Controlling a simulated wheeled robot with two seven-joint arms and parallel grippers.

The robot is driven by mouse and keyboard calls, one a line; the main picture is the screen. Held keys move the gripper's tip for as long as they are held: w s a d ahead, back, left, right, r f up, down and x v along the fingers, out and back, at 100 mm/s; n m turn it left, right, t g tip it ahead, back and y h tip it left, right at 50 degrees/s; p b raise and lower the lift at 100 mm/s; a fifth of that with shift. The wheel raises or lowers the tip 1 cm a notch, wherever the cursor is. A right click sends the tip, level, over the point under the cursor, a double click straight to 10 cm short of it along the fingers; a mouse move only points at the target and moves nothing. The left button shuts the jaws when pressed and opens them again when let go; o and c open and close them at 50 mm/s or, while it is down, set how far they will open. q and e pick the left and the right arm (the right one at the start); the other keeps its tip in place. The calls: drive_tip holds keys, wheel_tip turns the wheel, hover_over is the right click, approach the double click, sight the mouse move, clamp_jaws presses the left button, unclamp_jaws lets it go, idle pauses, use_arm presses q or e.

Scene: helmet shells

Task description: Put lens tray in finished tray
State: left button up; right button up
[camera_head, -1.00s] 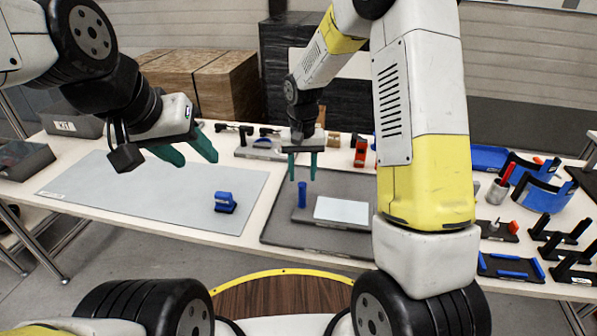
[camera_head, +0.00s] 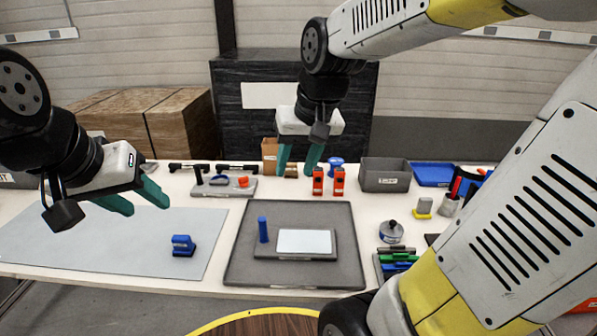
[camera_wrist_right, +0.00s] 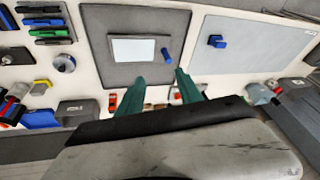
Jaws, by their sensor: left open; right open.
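A small dark plate with a white rectangular panel (camera_head: 304,241) and an upright blue post (camera_head: 263,229) lies flat inside a larger dark grey tray (camera_head: 345,272); I take these for the lens tray and the finished tray. My right gripper (camera_head: 299,170) is open and empty, raised above and behind the large tray, not touching it. In the right wrist view, the gripper (camera_wrist_right: 159,80) points toward the tray, with the white panel (camera_wrist_right: 132,50) and blue post (camera_wrist_right: 165,54) beyond its fingertips. My left gripper (camera_head: 147,202) is open and empty above the grey mat on the left.
A blue block-like object (camera_head: 183,245) stands on the light grey mat (camera_head: 110,245). Behind the tray are two red holders (camera_head: 328,181), a grey fixture (camera_head: 224,187) and a grey bin (camera_head: 386,175). A round container (camera_head: 391,231) and coloured clips (camera_head: 397,262) lie right of the tray.

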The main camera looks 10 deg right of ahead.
drive_tip(key=s+d+r+t, duration=0.1)
drive_tip(key=s+t, duration=0.1)
drive_tip(key=s, duration=0.6)
drive_tip(key=shift+d+r, duration=0.15)
drive_tip(key=shift+r, duration=0.05)
idle(0.8)
